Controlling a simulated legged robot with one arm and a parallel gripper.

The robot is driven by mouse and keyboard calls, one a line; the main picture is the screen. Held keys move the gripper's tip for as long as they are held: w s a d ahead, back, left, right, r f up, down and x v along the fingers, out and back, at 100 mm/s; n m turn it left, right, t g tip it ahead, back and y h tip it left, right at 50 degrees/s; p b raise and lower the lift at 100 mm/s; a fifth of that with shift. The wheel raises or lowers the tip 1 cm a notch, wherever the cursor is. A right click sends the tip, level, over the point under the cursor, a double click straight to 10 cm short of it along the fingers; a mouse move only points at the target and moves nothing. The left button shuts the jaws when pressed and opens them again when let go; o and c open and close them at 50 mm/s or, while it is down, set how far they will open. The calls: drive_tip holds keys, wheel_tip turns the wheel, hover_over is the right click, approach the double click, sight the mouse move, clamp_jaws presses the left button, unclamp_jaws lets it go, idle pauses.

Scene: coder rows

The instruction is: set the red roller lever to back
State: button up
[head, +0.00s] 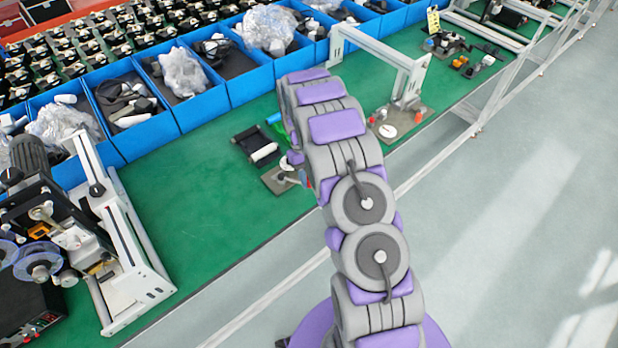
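I cannot make out a red roller lever in the head view. A small fixture on a grey metal plate (277,181) sits on the green bench, and my arm partly covers it. A black and white roller-like part (258,148) lies just behind that plate. My arm rises from the bottom of the view and bends over the bench. Its far end comes down beside the plate, and my gripper is hidden behind the arm links. I cannot see its fingers or any contact.
A coding machine (75,230) stands at the left on the green bench (215,215). Blue bins (195,102) line the back. A white frame (385,52) stands right of my arm, with a small base plate (400,125) below. Bench green is clear left of the plate.

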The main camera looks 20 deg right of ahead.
drive_tip(key=o, duration=0.3)
drive_tip(key=shift+p+v, duration=0.8)
drive_tip(key=shift+v, duration=7.85)
drive_tip(key=shift+d, duration=0.1)
